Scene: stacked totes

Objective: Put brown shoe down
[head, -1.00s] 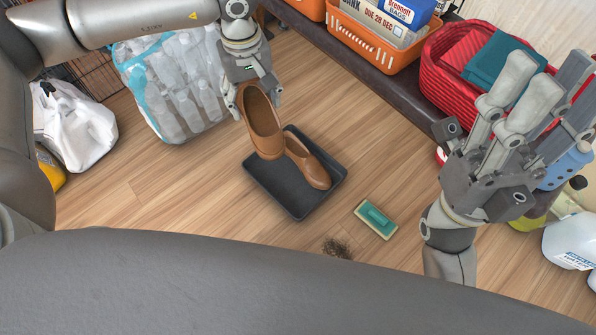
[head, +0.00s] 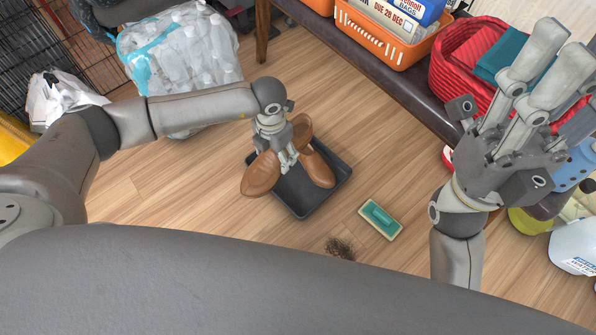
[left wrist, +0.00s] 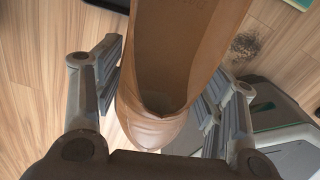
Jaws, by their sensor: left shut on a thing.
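My left gripper (head: 285,160) is shut on a brown shoe (head: 260,176), seen at the middle of the head view. The shoe lies slantwise under the gripper, one end past the tray's left edge and the other toward the tray's back. In the left wrist view the shoe (left wrist: 155,128) sits between the fingers. A second brown shoe (head: 318,168) rests in the black tray (head: 304,207), right beside the gripper. I cannot tell whether the held shoe touches the tray. My right gripper (head: 558,62) is empty and appears open, far to the right.
A bottle pack (head: 185,60) stands behind at left. A dark bench (head: 400,85) bears an orange basket (head: 385,50) and a red basket (head: 450,75). Floor left of the tray is clear.

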